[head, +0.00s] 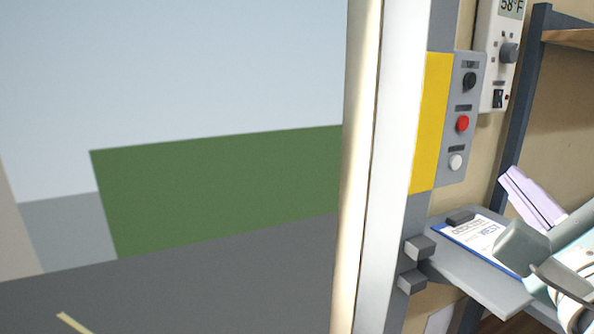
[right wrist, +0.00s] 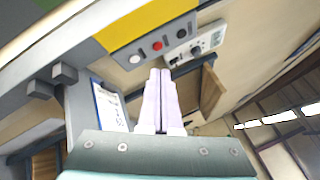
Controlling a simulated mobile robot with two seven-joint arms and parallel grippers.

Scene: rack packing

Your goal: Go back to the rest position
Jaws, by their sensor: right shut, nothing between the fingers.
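My right gripper (head: 514,178) is at the right side of the head view, its pale lavender fingers pointing up and to the left. In the right wrist view its two fingers (right wrist: 160,74) lie side by side, shut with nothing between them. The gripper is near a grey shelf (head: 480,274) that holds a clipboard (head: 470,236). The clipboard also shows in the right wrist view (right wrist: 109,104), left of the fingers. I cannot tell whether the gripper touches anything. My left gripper is not in view.
A control panel (head: 465,88) with black, red and white buttons is beside a yellow plate (head: 431,122). A thermostat (head: 499,60) hangs above right. A white post (head: 371,190) borders a large opening on the left. A dark rack upright (head: 525,90) stands at right.

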